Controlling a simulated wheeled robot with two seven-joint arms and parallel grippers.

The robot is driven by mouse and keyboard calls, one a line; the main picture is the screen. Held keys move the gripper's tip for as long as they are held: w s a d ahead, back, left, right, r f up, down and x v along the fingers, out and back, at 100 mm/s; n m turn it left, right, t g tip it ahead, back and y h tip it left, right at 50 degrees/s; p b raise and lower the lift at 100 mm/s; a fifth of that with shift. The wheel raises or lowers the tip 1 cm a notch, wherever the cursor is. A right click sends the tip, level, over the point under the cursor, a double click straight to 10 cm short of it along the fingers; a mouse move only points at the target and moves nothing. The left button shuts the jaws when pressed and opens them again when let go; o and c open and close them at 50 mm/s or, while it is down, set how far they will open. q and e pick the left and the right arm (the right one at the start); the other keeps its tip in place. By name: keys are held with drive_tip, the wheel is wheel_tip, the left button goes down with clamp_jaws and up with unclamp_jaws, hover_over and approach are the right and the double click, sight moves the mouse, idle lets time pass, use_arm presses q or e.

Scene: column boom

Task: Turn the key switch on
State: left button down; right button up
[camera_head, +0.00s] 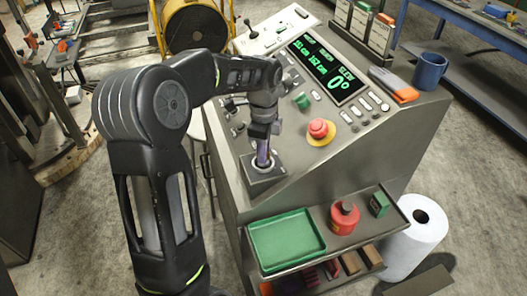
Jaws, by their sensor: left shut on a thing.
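My left gripper (263,150) points down at the near left part of the sloped grey control console (330,165). It is shut on a slim purple-grey upright stick, which rises from a dark square plate (264,178). The fingers hide the top of the stick, and I cannot tell whether it is the key of the key switch or a lever. No other key stands out clearly; small dark switches (236,106) sit left of my wrist. My right gripper is not in view.
A red button on a yellow ring (319,128), a green button (302,101) and a lit display (328,70) are right of my gripper. A joystick (250,28) stands behind. A shelf below holds a green tray (287,241) and a red container (344,217). A blue mug (430,72) stands far right.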

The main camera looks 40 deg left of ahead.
use_arm(q)
drive_tip(key=shift+a, duration=0.1)
idle(0.4)
drive_tip(key=c, duration=1.5)
unclamp_jaws()
drive_tip(key=shift+o, duration=0.2)
drive_tip(key=shift+r, duration=0.1)
wheel_tip(320, 180, up, 8)
drive_tip(key=shift+f+b, duration=0.15)
drive_tip(key=shift+b, duration=0.4)
